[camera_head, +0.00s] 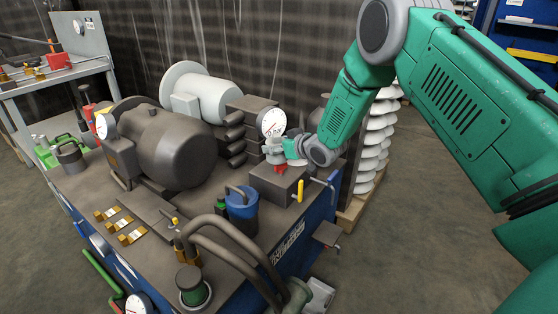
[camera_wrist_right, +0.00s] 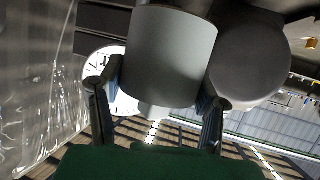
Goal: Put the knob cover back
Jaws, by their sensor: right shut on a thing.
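My right gripper (camera_head: 288,149) reaches in from the right, over the grey box (camera_head: 268,187) at the far right of the machine bench. It is shut on a grey cylindrical piece, which I take to be the knob cover (camera_head: 273,156). In the right wrist view the grey cover (camera_wrist_right: 170,55) sits between the two fingers of my right gripper (camera_wrist_right: 160,92). A red knob-like part (camera_head: 280,169) shows just below the cover on the box. I cannot tell whether cover and red part touch. My left gripper is not in view.
A white dial gauge (camera_head: 272,122) stands right behind the gripper; it also shows in the wrist view (camera_wrist_right: 112,80). A blue canister (camera_head: 241,209) stands in front. A large dark tank (camera_head: 170,148) is to the left.

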